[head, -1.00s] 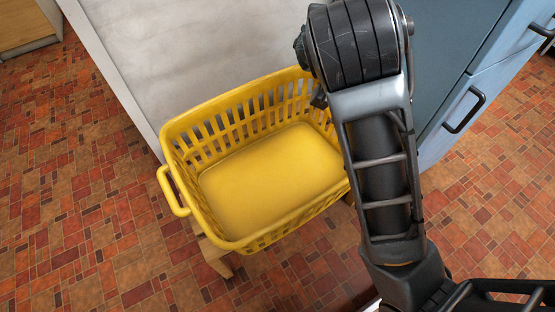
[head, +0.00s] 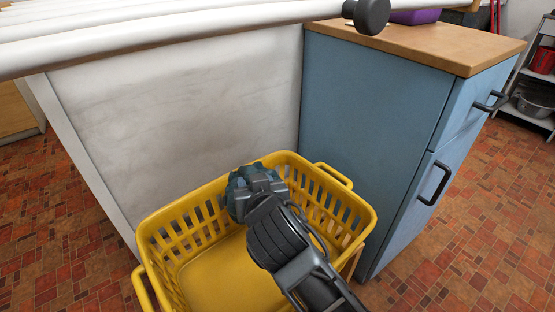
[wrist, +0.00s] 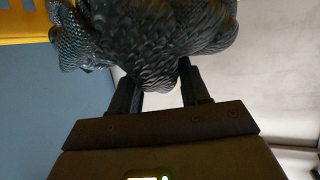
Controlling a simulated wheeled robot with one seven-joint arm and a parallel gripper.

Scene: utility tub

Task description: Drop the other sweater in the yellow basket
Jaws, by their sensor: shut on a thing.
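My gripper (head: 262,188) is shut on a dark, grey-teal knitted sweater (head: 238,194), which is bunched up. In the wrist view the sweater (wrist: 150,40) bulges out beyond the fingers of my gripper (wrist: 160,95). The yellow basket (head: 222,284) has slotted walls and handles at its ends. In the head view my gripper and the sweater appear over the back part of its opening; their exact height is hard to tell. The visible basket floor is bare. My arm hides its front right part. A yellow edge of the basket (wrist: 22,28) shows top left in the wrist view.
A blue cabinet (head: 365,120) with a wooden top and dark handles stands right of the basket. A pale panel (head: 180,120) stands behind it. White rails (head: 130,35) cross overhead, ending in a dark knob (head: 368,14). Tiled floor (head: 70,220) is open to the left.

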